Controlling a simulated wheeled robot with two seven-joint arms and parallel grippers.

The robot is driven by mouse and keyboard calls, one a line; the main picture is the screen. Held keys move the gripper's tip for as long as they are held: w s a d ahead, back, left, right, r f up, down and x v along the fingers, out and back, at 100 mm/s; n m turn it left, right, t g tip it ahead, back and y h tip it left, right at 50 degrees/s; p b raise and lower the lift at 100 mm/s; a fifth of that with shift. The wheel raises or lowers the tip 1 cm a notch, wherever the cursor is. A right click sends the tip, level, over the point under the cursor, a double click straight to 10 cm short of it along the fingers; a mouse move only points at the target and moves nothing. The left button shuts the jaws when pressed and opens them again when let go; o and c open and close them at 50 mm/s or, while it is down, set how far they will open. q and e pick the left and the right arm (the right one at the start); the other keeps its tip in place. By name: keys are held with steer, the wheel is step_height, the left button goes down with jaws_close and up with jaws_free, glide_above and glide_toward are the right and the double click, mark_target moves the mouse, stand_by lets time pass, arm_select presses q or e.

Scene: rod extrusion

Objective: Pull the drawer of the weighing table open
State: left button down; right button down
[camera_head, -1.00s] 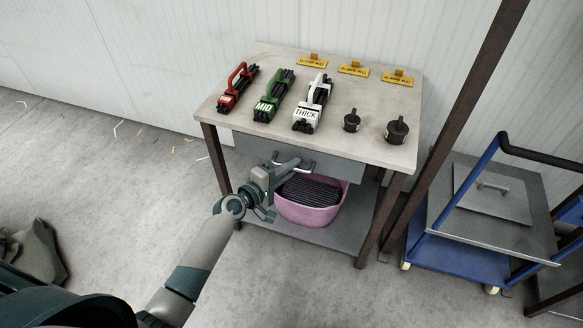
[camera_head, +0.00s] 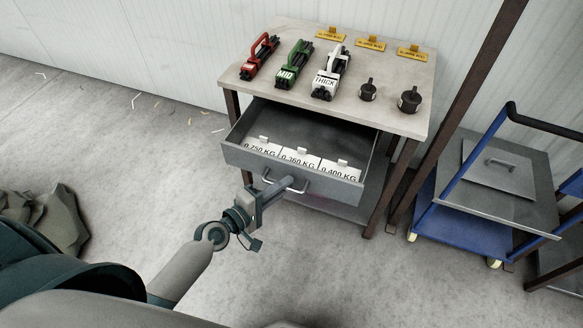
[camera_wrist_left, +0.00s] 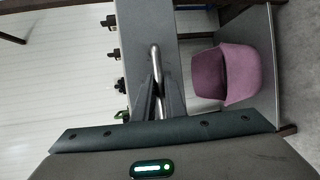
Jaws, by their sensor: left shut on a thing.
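The weighing table (camera_head: 290,40) stands against the wall, and its grey drawer (camera_head: 240,158) is pulled out toward me. White cards marked 0.750 KG, 0.360 KG and 0.400 KG (camera_head: 338,172) are in the drawer. My left gripper (camera_head: 290,183) is shut on the drawer's metal handle (camera_head: 303,189). In the left wrist view the two fingers (camera_wrist_left: 159,100) close around the handle bar (camera_wrist_left: 155,62) in front of the drawer face (camera_wrist_left: 148,22). The right gripper is not in view.
On the table top are red (camera_head: 259,57), green (camera_head: 294,64) and white (camera_head: 330,76) rod holders, two dark weights (camera_head: 409,101) and yellow signs (camera_head: 371,43). A pink tub (camera_wrist_left: 222,75) is below the drawer. A blue cart (camera_head: 450,222) stands right; open floor lies left.

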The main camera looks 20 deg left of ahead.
arm_select(q)
steer(key=s, duration=0.4)
steer(key=shift+s+a, duration=0.1)
steer(key=shift+s, duration=0.15)
steer(key=c, duration=2.1)
jaws_free()
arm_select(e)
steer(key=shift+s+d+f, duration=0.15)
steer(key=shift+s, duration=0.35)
arm_select(q)
steer(key=shift+s+a, duration=0.1)
